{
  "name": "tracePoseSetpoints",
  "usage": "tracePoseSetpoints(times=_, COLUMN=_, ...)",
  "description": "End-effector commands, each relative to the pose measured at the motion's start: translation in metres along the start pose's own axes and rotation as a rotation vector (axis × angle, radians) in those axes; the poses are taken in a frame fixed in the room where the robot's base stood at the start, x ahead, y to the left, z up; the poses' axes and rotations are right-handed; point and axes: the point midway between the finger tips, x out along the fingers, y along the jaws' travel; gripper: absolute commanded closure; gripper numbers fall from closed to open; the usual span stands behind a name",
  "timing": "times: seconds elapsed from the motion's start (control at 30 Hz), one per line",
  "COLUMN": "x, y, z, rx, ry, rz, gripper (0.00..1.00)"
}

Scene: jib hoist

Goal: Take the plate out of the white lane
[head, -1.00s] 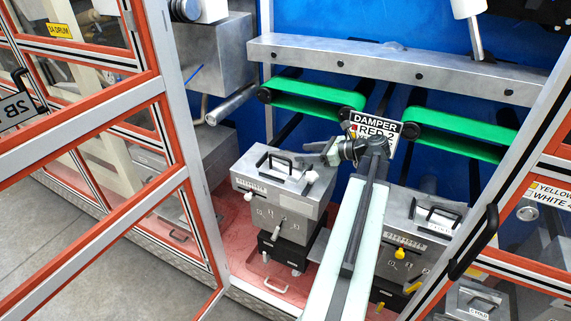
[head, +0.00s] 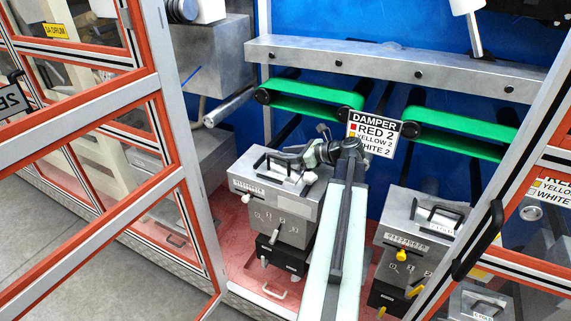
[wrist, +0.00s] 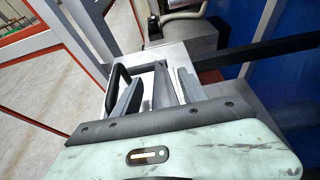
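The white lane looks to be the grey metal box with white knobs (head: 270,205), left of centre in the head view. A black handle (head: 262,163) stands on its top; the handle also shows in the wrist view (wrist: 119,86). My gripper (head: 290,162) is just above the top of this box, to the right of the handle. In the wrist view my gripper (wrist: 157,92) has its fingers apart over the box top. A thin grey upright piece (wrist: 161,84), possibly the plate, shows between them. I cannot tell whether they touch it.
A sign (head: 375,133) reads DAMPER, RED 2, YELLOW 2, WHITE 2. A similar box with yellow knobs (head: 412,240) stands to the right. Green belts (head: 312,92) and a grey beam (head: 400,70) run behind. Orange and grey frames (head: 180,150) bound the opening on both sides.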

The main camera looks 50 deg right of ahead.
Motion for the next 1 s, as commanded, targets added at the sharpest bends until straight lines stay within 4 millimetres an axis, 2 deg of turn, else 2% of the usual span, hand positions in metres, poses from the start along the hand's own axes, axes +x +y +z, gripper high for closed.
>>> tracePoseSetpoints(times=0.03, x=0.0, y=0.0, z=0.0, rx=0.0, ry=0.0, rz=0.0, gripper=0.66)
tracePoseSetpoints(times=0.1, x=0.0, y=0.0, z=0.0, rx=0.0, ry=0.0, rz=0.0, gripper=0.85)
tracePoseSetpoints(times=0.17, x=-0.001, y=0.0, z=0.0, rx=0.0, ry=0.0, rz=0.0, gripper=1.0)
tracePoseSetpoints(times=0.47, x=-0.001, y=-0.001, z=0.001, rx=0.001, ry=-0.002, rz=-0.001, gripper=1.0)
tracePoseSetpoints(times=0.63, x=-0.005, y=-0.001, z=0.008, rx=0.001, ry=-0.002, rz=-0.001, gripper=1.0)
tracePoseSetpoints(times=0.77, x=-0.012, y=-0.001, z=0.025, rx=0.001, ry=-0.002, rz=-0.002, gripper=1.0)
tracePoseSetpoints(times=1.0, x=-0.031, y=-0.001, z=0.072, rx=0.001, ry=-0.002, rz=-0.002, gripper=1.0)
